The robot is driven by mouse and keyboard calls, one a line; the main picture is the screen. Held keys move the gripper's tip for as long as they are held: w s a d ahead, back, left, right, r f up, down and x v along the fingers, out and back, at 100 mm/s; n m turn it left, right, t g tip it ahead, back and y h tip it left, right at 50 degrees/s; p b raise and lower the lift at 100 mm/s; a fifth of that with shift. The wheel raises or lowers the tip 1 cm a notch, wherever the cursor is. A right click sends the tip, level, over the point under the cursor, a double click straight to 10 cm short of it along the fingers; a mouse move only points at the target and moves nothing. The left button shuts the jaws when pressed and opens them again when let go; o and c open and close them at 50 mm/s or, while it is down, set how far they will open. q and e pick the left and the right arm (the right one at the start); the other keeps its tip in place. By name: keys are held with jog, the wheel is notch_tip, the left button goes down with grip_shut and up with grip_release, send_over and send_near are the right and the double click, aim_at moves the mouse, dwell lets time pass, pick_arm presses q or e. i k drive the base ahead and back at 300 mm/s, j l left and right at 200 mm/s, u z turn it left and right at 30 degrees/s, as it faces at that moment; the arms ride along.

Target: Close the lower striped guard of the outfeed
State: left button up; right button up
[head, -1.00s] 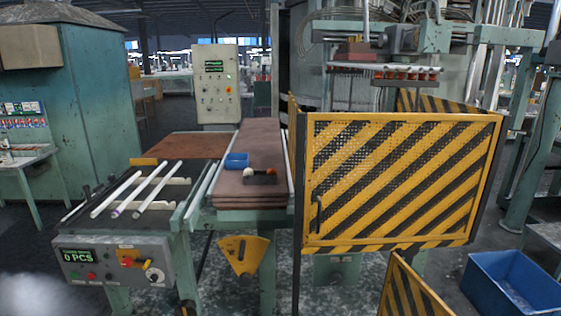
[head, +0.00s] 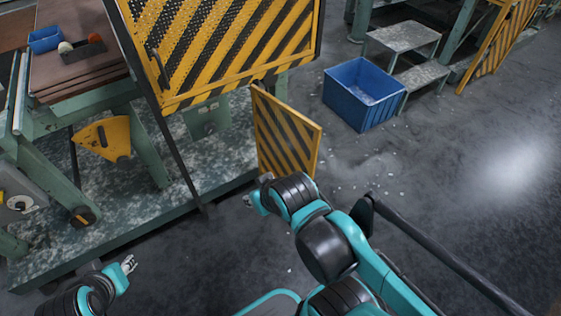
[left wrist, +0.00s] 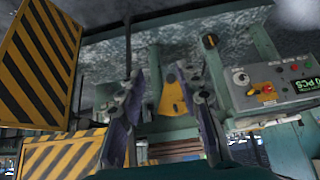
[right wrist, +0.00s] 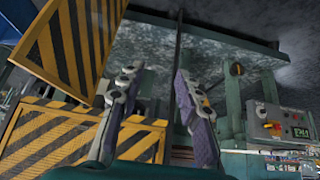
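The lower striped guard (head: 287,137), a small yellow-and-black panel, stands swung out from the machine, low and below the large upper striped guard (head: 225,45). It shows at upper left in the left wrist view (left wrist: 40,62) and the right wrist view (right wrist: 72,42). My right gripper (head: 252,203) is in front of the lower guard, near its bottom left corner in the head view, with no clear contact. Its fingers are open and empty in the right wrist view (right wrist: 157,76). My left gripper (head: 129,264) is farther left, open and empty in the left wrist view (left wrist: 168,76).
A blue crate (head: 360,92) stands on the floor right of the lower guard, beside grey steps (head: 405,38). A dark post (head: 180,155) stands left of the guard. A yellow quadrant plate (head: 103,140) hangs under the table.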

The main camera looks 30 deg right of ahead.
aim_at(255, 90)
jog(key=l+u, duration=0.15)
jog(key=l, duration=0.4)
jog(key=l+u, duration=0.15)
jog(key=l, duration=0.4)
jog(key=l+u, duration=0.15)
jog(key=l, duration=0.45)
jog(key=l+u, duration=0.15)
jog(key=l, duration=0.4)
jog(key=k+l+u, duration=0.15)
jog(key=l, duration=0.4)
jog(key=l+u, duration=0.1)
jog(key=l, duration=0.45)
jog(key=k+l+u, duration=0.15)
jog(key=l, duration=0.35)
jog(key=k+l+u, duration=0.2)
jog(key=i+j, duration=0.05)
jog(key=i, duration=0.05)
